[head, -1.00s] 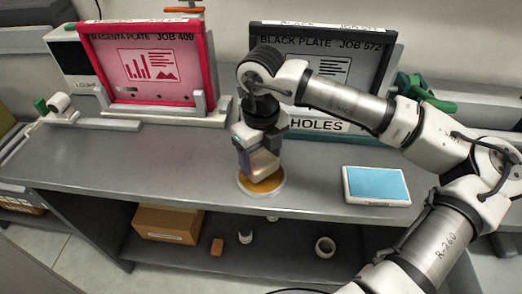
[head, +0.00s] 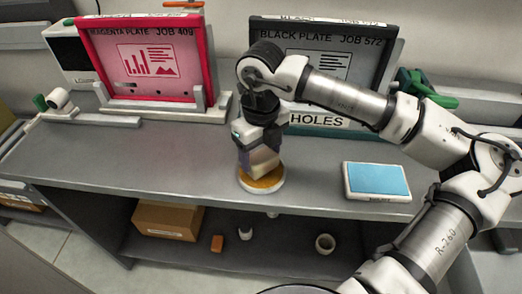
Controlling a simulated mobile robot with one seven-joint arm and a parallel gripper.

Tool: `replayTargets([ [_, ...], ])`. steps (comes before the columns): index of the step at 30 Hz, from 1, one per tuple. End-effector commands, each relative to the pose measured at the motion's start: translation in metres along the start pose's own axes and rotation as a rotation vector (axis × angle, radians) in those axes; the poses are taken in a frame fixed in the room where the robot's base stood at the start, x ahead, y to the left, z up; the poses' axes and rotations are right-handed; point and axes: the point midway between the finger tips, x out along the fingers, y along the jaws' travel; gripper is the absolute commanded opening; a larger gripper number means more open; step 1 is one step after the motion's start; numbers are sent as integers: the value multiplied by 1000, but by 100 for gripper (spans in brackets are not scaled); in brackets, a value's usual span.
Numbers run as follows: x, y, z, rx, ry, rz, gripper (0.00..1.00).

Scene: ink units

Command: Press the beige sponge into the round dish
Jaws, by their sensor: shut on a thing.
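The round dish (head: 276,187) sits near the front edge of the grey bench, with a white rim and a yellow-orange inside. My gripper (head: 262,172) points down directly over the dish, with its fingertips at or just above the yellow-orange surface. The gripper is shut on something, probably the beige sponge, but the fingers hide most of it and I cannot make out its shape. I cannot tell how firmly it touches the dish.
A blue pad in a white tray (head: 345,182) lies to the right. A magenta plate (head: 205,55) and a black plate (head: 386,60) stand behind. Bench left of the dish is clear.

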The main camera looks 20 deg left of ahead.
Motion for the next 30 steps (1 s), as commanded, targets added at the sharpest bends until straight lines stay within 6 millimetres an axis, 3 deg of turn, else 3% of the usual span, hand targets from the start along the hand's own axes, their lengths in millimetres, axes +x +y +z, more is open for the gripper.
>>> replayTargets([
  [30, 7, 0, 0, 0, 0, 0, 49],
])
